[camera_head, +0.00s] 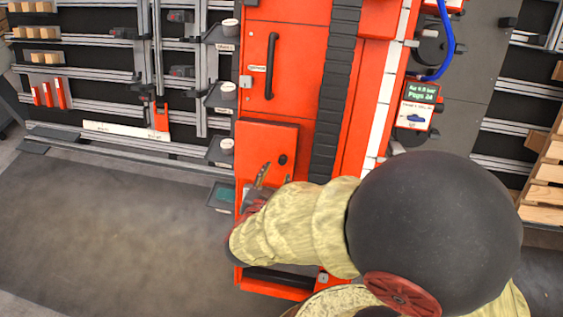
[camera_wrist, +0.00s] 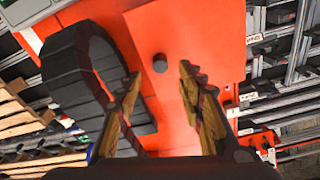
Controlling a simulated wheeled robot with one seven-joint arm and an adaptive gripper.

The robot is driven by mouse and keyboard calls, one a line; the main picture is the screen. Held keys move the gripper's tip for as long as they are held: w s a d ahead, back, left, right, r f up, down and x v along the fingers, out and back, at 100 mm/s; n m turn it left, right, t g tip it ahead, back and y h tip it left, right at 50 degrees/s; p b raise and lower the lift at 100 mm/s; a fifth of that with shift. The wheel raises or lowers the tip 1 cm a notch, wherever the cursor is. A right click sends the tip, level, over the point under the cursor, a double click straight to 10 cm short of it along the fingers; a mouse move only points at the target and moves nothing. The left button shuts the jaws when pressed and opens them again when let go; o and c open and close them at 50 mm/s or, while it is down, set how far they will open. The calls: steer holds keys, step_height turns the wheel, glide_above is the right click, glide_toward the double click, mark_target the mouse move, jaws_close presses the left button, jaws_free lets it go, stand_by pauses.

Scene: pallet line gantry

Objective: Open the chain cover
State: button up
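A red cover panel with a round black knob (camera_head: 283,160) sits low on the red machine column; it looks closed. I take it for the chain cover, though I cannot read a label on it. In the wrist view the knob (camera_wrist: 160,63) stands out from the red panel (camera_wrist: 195,38), in line with the gap between my fingers. My gripper (camera_wrist: 159,78) is open and empty, its jagged tan fingers either side of that line. In the head view my gripper (camera_head: 264,172) is in front of the panel, left of the knob, and my arm hides the panel's lower right.
A red door with a black bar handle (camera_head: 271,66) is above the panel. A black segmented chain (camera_head: 332,95) runs up beside it. Small grey trays (camera_head: 222,150) jut out at the left. A display box (camera_head: 418,103) and blue hose are at the right. The floor at lower left is clear.

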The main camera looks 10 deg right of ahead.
mark_target(282, 162)
steer(key=shift+r+b+x, duration=0.15)
steer(key=shift+b+x, duration=0.55)
steer(key=shift+x, duration=1.25)
steer(key=shift+r+b+x, duration=0.1)
steer(key=shift+b+x, duration=0.6)
steer(key=shift+x, duration=1.25)
steer(key=shift+d, duration=0.15)
steer(key=shift+c, duration=0.9)
steer(key=c, duration=0.7)
jaws_close()
